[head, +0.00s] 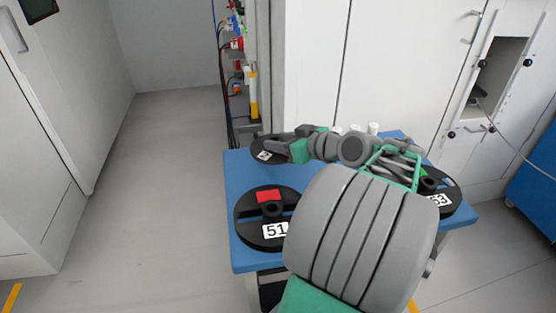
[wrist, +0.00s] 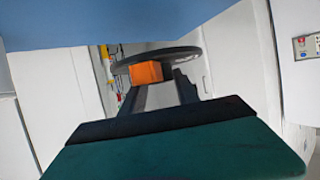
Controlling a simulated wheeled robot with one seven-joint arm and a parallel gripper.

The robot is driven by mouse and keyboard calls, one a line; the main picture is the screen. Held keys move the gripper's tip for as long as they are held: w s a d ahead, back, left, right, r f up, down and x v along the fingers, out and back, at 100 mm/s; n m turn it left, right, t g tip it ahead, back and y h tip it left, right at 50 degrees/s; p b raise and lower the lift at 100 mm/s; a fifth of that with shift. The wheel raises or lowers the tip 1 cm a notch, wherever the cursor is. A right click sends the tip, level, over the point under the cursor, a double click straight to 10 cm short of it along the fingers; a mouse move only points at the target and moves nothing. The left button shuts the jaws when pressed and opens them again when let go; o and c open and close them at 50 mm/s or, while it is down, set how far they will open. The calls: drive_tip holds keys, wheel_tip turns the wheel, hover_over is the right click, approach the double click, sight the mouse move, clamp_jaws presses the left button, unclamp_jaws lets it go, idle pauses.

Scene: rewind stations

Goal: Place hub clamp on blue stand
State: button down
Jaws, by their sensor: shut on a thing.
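The blue stand (head: 237,188) is a blue-topped table in the head view. I take the black disc (head: 268,154) with a white label, at its far left corner, for the hub clamp. My gripper (head: 280,143) reaches over it from the right. In the wrist view the black disc (wrist: 190,51) shows nearly edge-on beyond the fingers, with an orange block (wrist: 146,73) on its near side. My gripper (wrist: 155,82) is shut on this orange block. I cannot tell whether the disc touches the table top.
A black disc (head: 249,217) marked 51 with a red patch lies at the stand's front left. Another disc (head: 446,196) lies at the right, partly behind my arm. Small white cylinders (head: 374,128) stand at the back. Cabling (head: 238,75) rises behind the left corner.

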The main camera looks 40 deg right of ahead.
sight(277, 154)
drive_tip(key=w+f, duration=0.1)
drive_tip(key=f, duration=0.1)
drive_tip(key=w+f, duration=0.1)
drive_tip(key=f, duration=0.1)
drive_tip(key=w+f+b, duration=0.1)
drive_tip(key=f, duration=0.1)
drive_tip(key=shift+d, duration=0.35)
drive_tip(key=shift+f, duration=0.4)
drive_tip(key=c, duration=0.9)
unclamp_jaws()
drive_tip(key=shift+r, duration=0.15)
drive_tip(key=shift+s+d+r, duration=0.1)
drive_tip(key=shift+s, duration=0.25)
drive_tip(key=p+v, duration=0.1)
drive_tip(key=v, duration=1)
drive_tip(key=shift+s, duration=0.2)
